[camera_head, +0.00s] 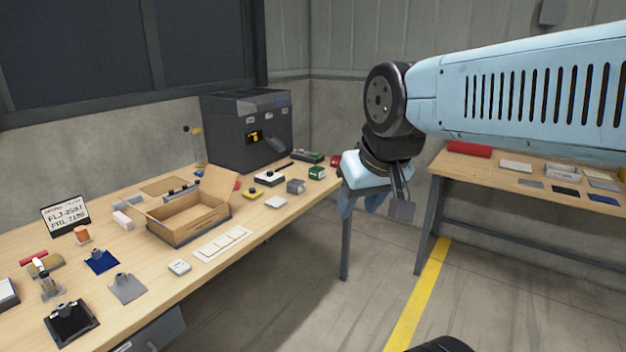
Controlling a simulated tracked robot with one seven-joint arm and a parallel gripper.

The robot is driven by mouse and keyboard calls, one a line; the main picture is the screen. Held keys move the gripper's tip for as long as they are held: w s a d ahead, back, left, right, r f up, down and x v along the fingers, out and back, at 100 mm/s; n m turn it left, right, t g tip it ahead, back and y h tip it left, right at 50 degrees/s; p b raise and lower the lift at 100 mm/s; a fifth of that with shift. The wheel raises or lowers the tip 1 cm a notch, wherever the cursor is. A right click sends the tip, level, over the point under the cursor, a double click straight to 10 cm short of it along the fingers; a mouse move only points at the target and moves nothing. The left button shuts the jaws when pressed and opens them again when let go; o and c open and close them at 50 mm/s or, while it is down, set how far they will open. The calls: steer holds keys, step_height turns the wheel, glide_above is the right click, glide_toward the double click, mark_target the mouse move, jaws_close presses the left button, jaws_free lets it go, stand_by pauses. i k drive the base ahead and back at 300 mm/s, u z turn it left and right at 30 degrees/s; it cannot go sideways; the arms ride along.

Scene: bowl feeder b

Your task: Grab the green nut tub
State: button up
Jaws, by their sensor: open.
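A small green tub (317,173) with a pale marking on its front stands upright near the right end of the wooden workbench (215,270). It looks like the green nut tub. My gripper (374,204) hangs from my light-blue arm, to the right of the tub and apart from it. It points down past the bench's right end, with the floor behind it in the picture. Its jaws are apart with nothing seen between them.
A grey tub (296,187) and a white box (269,178) stand left of the green tub. A dark machine (248,132) stands behind. An open cardboard box (188,218) sits mid-bench. A second table (525,172) is at the right, with floor between.

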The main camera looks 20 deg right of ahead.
mark_target(316, 173)
steer(key=z, duration=0.35)
steer(key=i, duration=0.9)
steer(key=z, duration=0.75)
steer(key=i, duration=1.2)
steer(key=u, duration=0.05)
